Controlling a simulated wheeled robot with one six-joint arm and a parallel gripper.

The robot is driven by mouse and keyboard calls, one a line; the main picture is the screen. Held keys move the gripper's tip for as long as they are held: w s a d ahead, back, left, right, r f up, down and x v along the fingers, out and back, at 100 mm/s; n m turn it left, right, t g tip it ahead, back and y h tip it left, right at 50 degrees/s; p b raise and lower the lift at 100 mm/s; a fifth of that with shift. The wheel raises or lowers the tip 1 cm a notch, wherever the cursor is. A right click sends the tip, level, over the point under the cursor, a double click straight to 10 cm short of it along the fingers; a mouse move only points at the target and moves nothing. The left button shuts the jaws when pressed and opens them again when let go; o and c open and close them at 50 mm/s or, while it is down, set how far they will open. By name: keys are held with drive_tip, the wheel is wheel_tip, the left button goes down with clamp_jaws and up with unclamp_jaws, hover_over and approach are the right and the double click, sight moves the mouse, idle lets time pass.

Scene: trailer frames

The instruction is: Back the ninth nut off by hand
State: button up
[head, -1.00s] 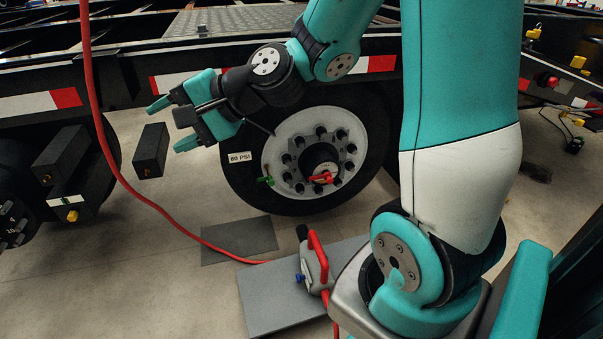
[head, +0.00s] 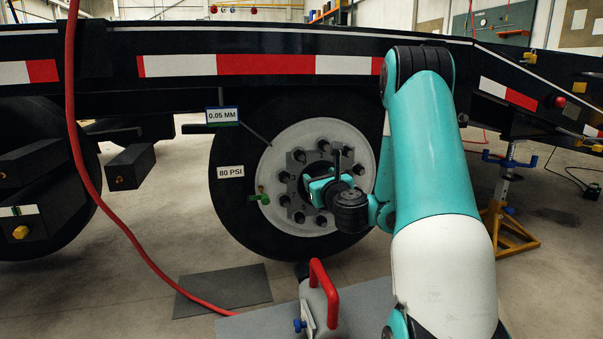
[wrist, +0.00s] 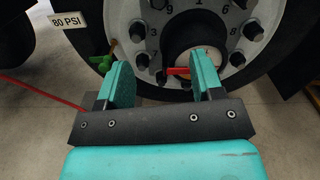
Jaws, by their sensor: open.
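The white wheel (head: 276,160) with a ring of dark nuts faces me. In the wrist view, digits mark the nuts on the wheel face (wrist: 120,15). The nut beside the digit 9 (wrist: 157,4) is at the top edge, partly cut off. My gripper (wrist: 163,76) is open and empty, its teal fingers spread below the hub (wrist: 200,40). A red piece (wrist: 178,71) shows between the fingers, by the hub. In the head view my gripper (head: 320,187) is in front of the hub and hides its middle and some nuts.
A green piece (head: 262,197) sits at the wheel's left rim. A red hose (head: 110,190) hangs at left. A grey device with a red handle (head: 318,290) stands on the floor below. A yellow jack stand (head: 497,220) is at right.

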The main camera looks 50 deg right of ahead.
drive_tip(key=p, duration=0.8)
approach(302, 160)
drive_tip(key=p+x, duration=0.1)
drive_tip(key=p, duration=0.2)
drive_tip(key=p+x, duration=0.2)
drive_tip(key=p, duration=0.1)
drive_tip(key=p+x, duration=0.1)
drive_tip(key=p, duration=0.3)
drive_tip(key=shift+w+d+r, duration=0.2)
drive_tip(key=shift+w+r, duration=0.05)
drive_tip(key=shift+r, duration=0.15)
drive_tip(key=shift+w+d+f+p, duration=0.15)
drive_tip(key=shift+w+d+p, duration=0.1)
drive_tip(key=shift+w+p, duration=0.25)
drive_tip(key=shift+w+d+f+p, duration=0.1)
drive_tip(key=shift+w+d+p, duration=0.1)
drive_tip(key=shift+w+p, duration=0.3)
drive_tip(key=shift+w+d+p, duration=0.25)
drive_tip(key=shift+w+p, duration=0.05)
drive_tip(key=shift+p, duration=0.05)
drive_tip(key=shift+w+d+f, duration=0.15)
drive_tip(key=shift+w+d, duration=0.2)
drive_tip(key=shift+w, duration=0.25)
drive_tip(key=shift+x, duration=0.9)
drive_tip(key=shift+d, duration=0.1)
